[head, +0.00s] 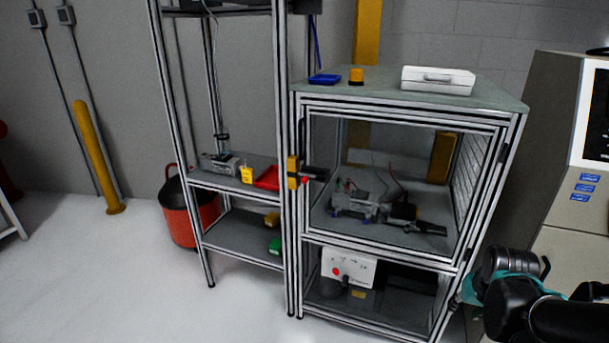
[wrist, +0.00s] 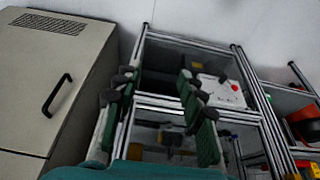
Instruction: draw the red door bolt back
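The door bolt, a dark bar with a small red knob (head: 305,180), sits at the left edge of the clear-fronted cabinet door (head: 385,185). A yellow block (head: 293,172) is mounted beside it on the frame post. How far the bolt is pushed in is too small to tell. In the wrist view my gripper (wrist: 160,88) has its two green-and-black fingers spread wide with nothing between them. In the head view my arm is at the lower right, well apart from the bolt. I cannot clearly make out the bolt in the wrist view.
A white case (head: 438,80) and a blue tray (head: 324,79) lie on the cabinet top. An open shelf rack with a red tray (head: 267,177) stands left of the cabinet, by an orange bucket (head: 178,212). A beige machine (head: 575,190) stands right. The front floor is clear.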

